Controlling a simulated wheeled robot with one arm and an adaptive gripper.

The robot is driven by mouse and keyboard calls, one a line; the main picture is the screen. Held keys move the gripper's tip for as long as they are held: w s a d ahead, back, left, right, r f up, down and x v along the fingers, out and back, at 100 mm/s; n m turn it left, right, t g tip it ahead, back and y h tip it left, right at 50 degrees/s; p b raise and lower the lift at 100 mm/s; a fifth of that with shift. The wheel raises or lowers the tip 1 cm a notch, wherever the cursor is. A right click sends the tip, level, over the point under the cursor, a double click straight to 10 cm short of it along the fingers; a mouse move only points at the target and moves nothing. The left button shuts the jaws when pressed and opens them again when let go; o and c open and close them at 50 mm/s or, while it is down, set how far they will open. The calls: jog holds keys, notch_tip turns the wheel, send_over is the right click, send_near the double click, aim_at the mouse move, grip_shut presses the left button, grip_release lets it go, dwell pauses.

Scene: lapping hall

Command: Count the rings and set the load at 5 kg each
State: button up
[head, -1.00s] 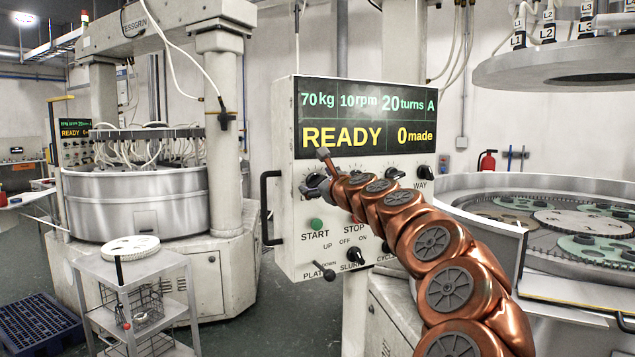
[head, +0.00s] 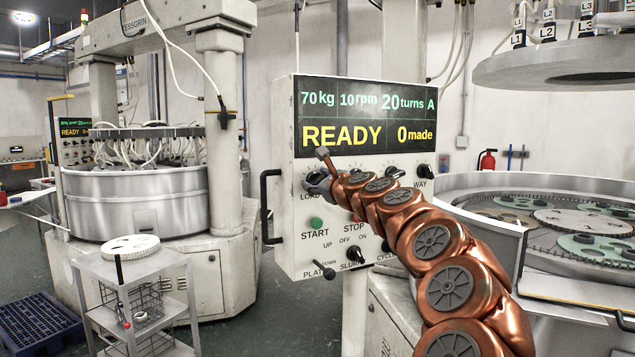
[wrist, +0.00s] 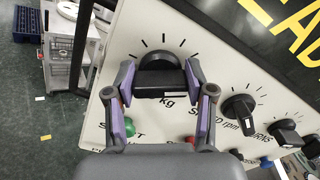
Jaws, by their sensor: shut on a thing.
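The control panel (head: 286,235) faces me, and its display (head: 366,118) reads 70 kg, 10 rpm, 20 turns, A, READY and 0 made. My gripper (head: 312,185) is at the load knob at the panel's left. In the wrist view my gripper (wrist: 162,90) is shut on the black load knob (wrist: 160,62), one finger on each side, above the "kg" label. The speed knob (wrist: 240,110) is to its right. On the open lapping machine at the right, carriers (head: 590,246) lie on the plate; rings in them are too small to count surely.
The green START button (head: 316,223), the slurry knob (head: 355,255) and the plate lever (head: 328,273) are low on the panel. A trolley (head: 150,275) stands at the left. The raised upper plate (head: 540,72) hangs over the machine.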

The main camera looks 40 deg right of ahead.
jog(key=n+b, duration=0.1)
jog(key=n, duration=0.2)
jog(key=n+b, duration=0.1)
jog(key=shift+f+n+b, duration=0.25)
jog(key=shift+n+b, duration=0.05)
jog(key=shift+n, duration=0.1)
jog(key=n+b, duration=0.1)
jog(key=n, duration=0.1)
jog(key=n+b, duration=0.2)
jog(key=shift+a+f+n, duration=0.1)
jog(key=shift+f+n, duration=0.1)
jog(key=shift+n, duration=0.1)
jog(key=n+b, duration=0.5)
jog(key=shift+f, duration=0.1)
jog(key=shift+n+b, duration=1.05)
jog(key=shift+n, duration=0.45)
jog(key=o, duration=1.2)
jog(key=shift+c, duration=0.2)
